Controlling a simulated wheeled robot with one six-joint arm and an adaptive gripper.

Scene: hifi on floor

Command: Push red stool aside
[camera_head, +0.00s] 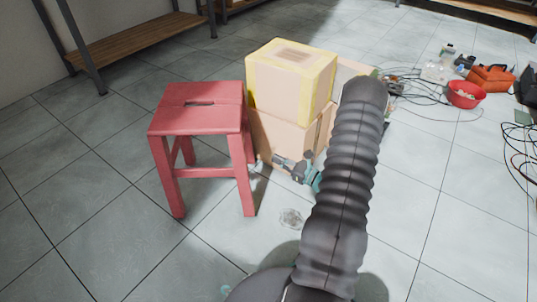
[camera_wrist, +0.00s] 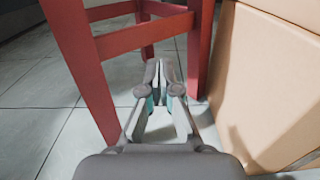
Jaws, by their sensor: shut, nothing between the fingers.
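The red stool (camera_head: 200,118) stands upright on the tiled floor, left of the stacked cardboard boxes. Its red legs and rungs fill the upper left of the wrist view (camera_wrist: 88,75). My gripper (camera_head: 277,160) is low in front of the boxes, just right of the stool's near right leg. In the wrist view, my gripper (camera_wrist: 162,62) is shut and empty. Its fingertips point toward the stool's lower frame, near the right-hand leg. I cannot tell whether they touch it.
A yellow-edged box (camera_head: 291,85) rests on another cardboard box (camera_head: 275,140). A box side (camera_wrist: 265,85) is close on the right of the wrist view. A shelf (camera_head: 135,40) stands behind. A red bowl (camera_head: 465,94) and cables lie right. Floor left of the stool is clear.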

